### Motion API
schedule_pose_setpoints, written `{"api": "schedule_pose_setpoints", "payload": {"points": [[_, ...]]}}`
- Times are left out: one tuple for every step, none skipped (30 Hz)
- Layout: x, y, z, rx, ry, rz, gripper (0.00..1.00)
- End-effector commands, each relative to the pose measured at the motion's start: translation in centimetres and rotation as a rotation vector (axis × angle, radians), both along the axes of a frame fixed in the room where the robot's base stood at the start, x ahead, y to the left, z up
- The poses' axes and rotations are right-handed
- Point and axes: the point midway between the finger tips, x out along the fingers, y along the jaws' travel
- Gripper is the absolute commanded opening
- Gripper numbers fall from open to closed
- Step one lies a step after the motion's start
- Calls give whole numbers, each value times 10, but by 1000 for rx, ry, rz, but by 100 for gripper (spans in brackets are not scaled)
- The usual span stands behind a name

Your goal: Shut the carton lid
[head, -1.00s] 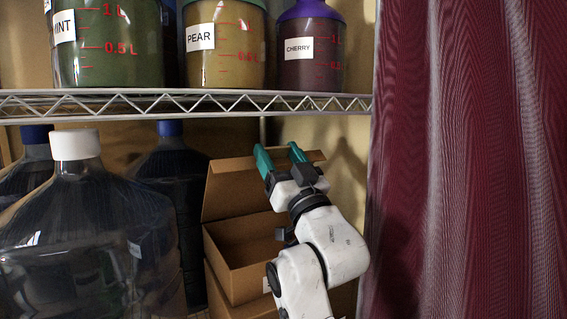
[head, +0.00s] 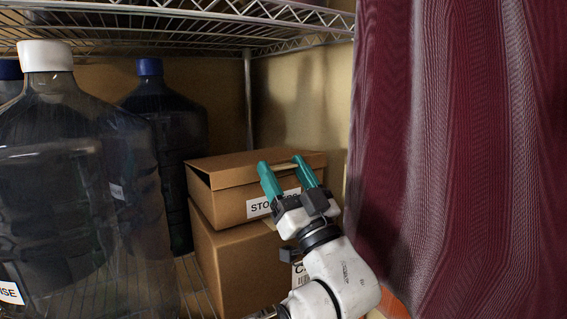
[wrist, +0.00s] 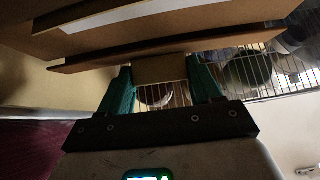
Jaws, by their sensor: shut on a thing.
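The carton (head: 230,207) is brown cardboard with a white label on its front, partly covered by my fingers. It sits on a larger box. Its lid (head: 235,162) lies over the top, nearly flat, with a dark narrow gap along the left side. My gripper (head: 285,168) has teal fingers that reach the lid's front edge. In the wrist view a cardboard tab (wrist: 160,70) of the lid sits between the fingertips, and my gripper (wrist: 160,78) is shut on it. The carton's inside is hidden.
The larger labelled box (head: 232,265) stands under the carton on a wire shelf. Large dark bottles, one with a white cap (head: 46,56) and one with a blue cap (head: 150,67), stand at the left. A wire shelf (head: 180,30) is above. A dark red curtain (head: 450,150) hangs at the right.

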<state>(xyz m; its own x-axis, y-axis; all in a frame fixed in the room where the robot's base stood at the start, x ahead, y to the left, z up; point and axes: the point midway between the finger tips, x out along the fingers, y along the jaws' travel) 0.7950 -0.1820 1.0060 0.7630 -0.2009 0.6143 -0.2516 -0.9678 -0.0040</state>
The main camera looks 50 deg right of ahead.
Motion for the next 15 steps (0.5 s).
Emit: {"api": "schedule_pose_setpoints", "payload": {"points": [[7, 0, -17, 1, 34, -2, 9], [7, 0, -18, 0, 34, -2, 9], [7, 1, -20, 0, 33, -2, 9], [7, 1, -21, 0, 33, -2, 9], [6, 1, -22, 0, 33, -2, 9], [6, 1, -23, -1, 32, -2, 9], [6, 1, -23, -1, 32, -2, 9], [6, 1, -24, -1, 32, -2, 9], [6, 1, -24, -1, 32, -1, 9], [6, 1, -24, -1, 32, -1, 9], [6, 2, -24, -2, 31, -1, 9], [6, 2, -24, -2, 31, -1, 9], [6, 2, -24, -2, 31, -1, 9], [6, 2, -24, -1, 31, 1, 9], [7, 2, -24, -1, 31, 1, 9]]}}
